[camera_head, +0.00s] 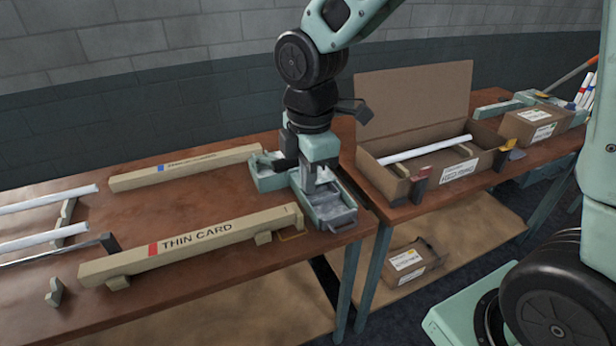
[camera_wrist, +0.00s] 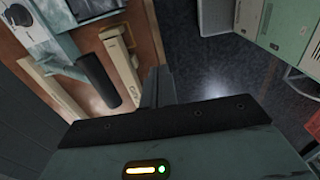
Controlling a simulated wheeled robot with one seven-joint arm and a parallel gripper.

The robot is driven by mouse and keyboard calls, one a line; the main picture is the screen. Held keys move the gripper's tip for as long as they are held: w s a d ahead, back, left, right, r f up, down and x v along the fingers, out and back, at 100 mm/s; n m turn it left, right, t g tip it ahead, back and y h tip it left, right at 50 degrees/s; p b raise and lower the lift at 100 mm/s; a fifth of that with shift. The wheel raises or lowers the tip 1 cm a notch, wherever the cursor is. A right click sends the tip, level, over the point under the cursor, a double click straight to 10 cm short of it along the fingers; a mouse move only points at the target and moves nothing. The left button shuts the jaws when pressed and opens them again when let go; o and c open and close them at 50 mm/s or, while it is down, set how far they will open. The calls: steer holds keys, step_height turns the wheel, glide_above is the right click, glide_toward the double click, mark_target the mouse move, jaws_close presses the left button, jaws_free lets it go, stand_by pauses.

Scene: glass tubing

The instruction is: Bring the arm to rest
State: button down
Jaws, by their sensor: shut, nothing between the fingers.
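My gripper (camera_head: 316,178) is shut and empty, pointing down over the pale green metal tray (camera_head: 331,212) at the right end of the left table. Whether it touches the tray I cannot tell. My arm comes down to it from the upper right. In the wrist view my gripper's dark fingers (camera_wrist: 158,88) are in front of the table edge and the dark floor.
The THIN CARD beam (camera_head: 190,248) and a second beam (camera_head: 185,167) lie left of my gripper. White tubes (camera_head: 45,238) rest at far left. An open cardboard box (camera_head: 440,175) holding a white tube stands on the right table.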

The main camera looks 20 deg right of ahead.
stand_by(0.4)
steer(key=s+a+m, duration=0.2)
steer(key=s+m, duration=0.3)
steer(key=s, duration=0.4)
steer(key=s+a+m, duration=0.3)
steer(key=s+m, duration=0.2)
steer(key=s, duration=0.4)
steer(key=shift+r+g+y, duration=0.3)
